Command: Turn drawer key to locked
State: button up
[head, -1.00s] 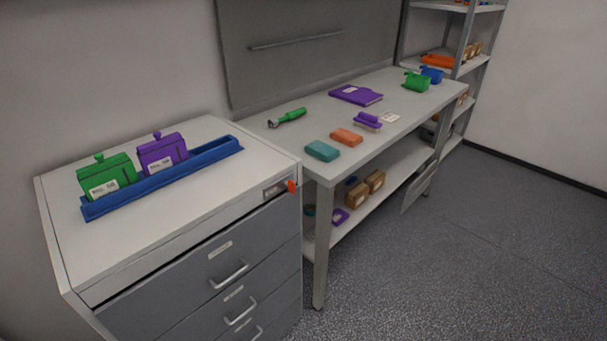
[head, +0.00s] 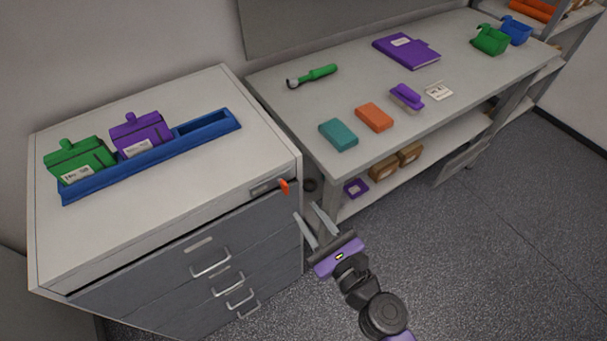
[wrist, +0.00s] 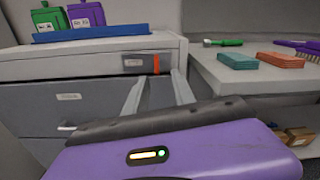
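The orange drawer key (head: 284,186) sits on a small lock plate (head: 263,187) at the top right of the drawer cabinet's front. In the wrist view the key (wrist: 156,65) stands upright at the right end of the lock plate (wrist: 137,62). My gripper (head: 310,221) is in front of the cabinet's right edge, a little below and to the right of the key. Its two fingers are apart with nothing between them. In the wrist view the fingers (wrist: 157,90) point toward the key, which shows beyond their tips.
The cabinet (head: 240,95) carries a blue tray (head: 150,168) with a green and a purple container. A workbench (head: 290,110) stands close on the right, with several items on top. The floor (head: 470,260) in front is clear.

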aim_at(287, 190)
jog(key=shift+m, duration=0.9)
jog(key=shift+a+p+x, duration=0.15)
jog(key=shift+p+x, duration=0.15)
jog(key=shift+x, duration=1.65)
jog(key=shift+a+p+x, duration=0.15)
jog(key=shift+p+x, duration=0.15)
jog(key=shift+x, duration=1.65)
jog(key=shift+s+r, duration=0.15)
jog(key=shift+s, duration=0.05)
grip_shut()
